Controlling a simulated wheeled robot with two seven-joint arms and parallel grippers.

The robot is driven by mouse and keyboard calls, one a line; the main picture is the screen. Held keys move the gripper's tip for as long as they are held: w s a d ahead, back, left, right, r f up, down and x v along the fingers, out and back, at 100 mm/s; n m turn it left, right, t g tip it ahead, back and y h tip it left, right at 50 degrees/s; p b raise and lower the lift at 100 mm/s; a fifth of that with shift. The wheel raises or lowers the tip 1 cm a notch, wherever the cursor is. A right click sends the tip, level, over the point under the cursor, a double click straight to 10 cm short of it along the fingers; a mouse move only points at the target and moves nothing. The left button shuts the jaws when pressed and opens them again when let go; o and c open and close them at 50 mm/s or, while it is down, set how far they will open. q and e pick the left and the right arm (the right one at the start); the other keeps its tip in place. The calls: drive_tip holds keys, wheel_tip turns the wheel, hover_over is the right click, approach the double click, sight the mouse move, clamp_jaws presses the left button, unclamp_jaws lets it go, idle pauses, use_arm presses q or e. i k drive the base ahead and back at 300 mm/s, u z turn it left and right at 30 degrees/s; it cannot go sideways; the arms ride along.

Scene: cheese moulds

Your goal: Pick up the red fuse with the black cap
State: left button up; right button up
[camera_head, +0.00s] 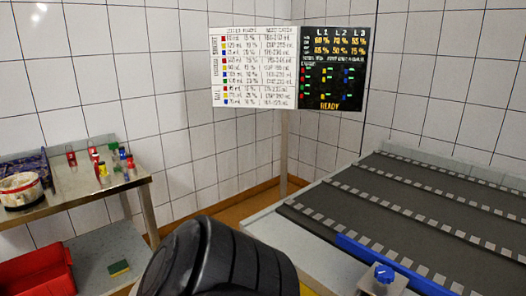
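Several small upright fuse-like pieces stand on the table (75,192) at the left. One red piece (71,157) stands apart on the left of the group. Another red piece (96,160) stands near the middle, close to a yellow piece (103,170). A third red piece (130,163) stands at the right, near the table's edge. The caps are too small for me to tell which red piece has a black one. Neither gripper is in view. A large black rounded part, apparently one of my arm links, fills the bottom middle.
A white round tub (20,192) and a dark blue crate (22,166) are at the table's left. A red bin (38,272) and a green-yellow sponge (119,268) lie lower down. A grey slatted conveyor (400,210) fills the right. A sign board (255,68) stands behind.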

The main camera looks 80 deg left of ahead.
sight(130, 159)
drive_tip(key=u, duration=3.25)
drive_tip(key=i, duration=1.4)
drive_tip(key=u, duration=0.45)
drive_tip(key=i, duration=0.9)
drive_tip(key=u, duration=0.3)
